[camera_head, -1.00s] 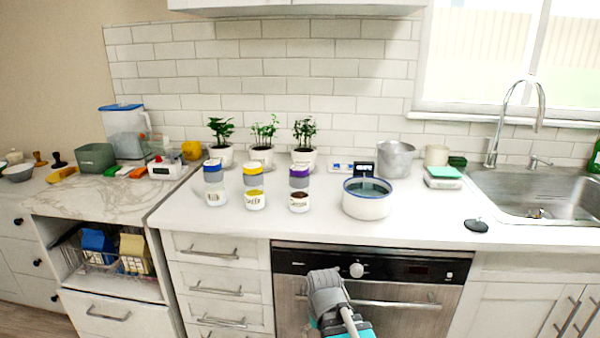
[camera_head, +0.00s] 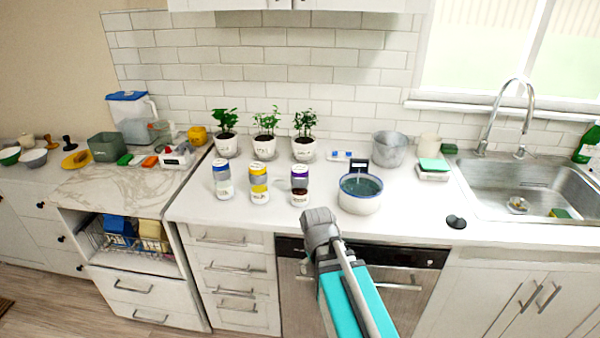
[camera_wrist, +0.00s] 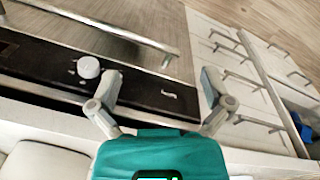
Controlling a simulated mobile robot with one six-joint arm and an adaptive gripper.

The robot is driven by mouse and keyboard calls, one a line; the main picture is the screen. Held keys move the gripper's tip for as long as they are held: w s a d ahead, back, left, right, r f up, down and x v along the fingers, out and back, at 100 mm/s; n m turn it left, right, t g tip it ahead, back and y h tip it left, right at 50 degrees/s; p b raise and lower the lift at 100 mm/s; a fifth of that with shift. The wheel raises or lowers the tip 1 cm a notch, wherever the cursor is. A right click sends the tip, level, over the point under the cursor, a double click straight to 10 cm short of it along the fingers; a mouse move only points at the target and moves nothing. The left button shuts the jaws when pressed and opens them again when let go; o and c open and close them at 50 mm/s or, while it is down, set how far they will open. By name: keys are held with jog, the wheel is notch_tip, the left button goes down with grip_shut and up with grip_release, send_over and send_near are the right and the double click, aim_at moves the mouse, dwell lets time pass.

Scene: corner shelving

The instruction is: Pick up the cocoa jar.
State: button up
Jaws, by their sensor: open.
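Three jars stand upright in a row on the white counter. The right one, with a purple lid and dark brown contents (camera_head: 299,186), looks like the cocoa jar; its label is too small to read. Beside it are a yellow-lidded jar (camera_head: 259,184) and a blue-lidded jar (camera_head: 222,180). My gripper (camera_wrist: 158,82) is open and empty in the wrist view, its two fingers spread over the oven front. In the head view my arm end is in front of the counter edge, below and right of the purple-lidded jar, not touching it. The wrist view shows no jar.
A blue-rimmed pot (camera_head: 360,204) stands close right of the purple-lidded jar. Several potted plants, including one in a white pot (camera_head: 304,155), stand behind the jars. A black disc (camera_head: 456,222) lies right of the pot. The counter strip before the jars is clear.

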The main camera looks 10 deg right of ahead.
jog(key=w+r+n+h+p, duration=0.2)
jog(key=w+r+n+p, duration=0.1)
jog(key=r+p, duration=0.3)
jog(key=n+t+h, duration=0.7)
jog(key=n+h, duration=0.1)
jog(key=n, duration=1.3)
send_near(294, 176)
jog(key=shift+s+a, duration=0.25)
jog(key=shift+s, duration=0.1)
jog(key=b+x, duration=0.2)
jog(key=x, duration=0.6)
jog(key=shift+b, duration=0.3)
jog(key=shift+w+d, duration=0.3)
jog(key=shift+d, duration=0.05)
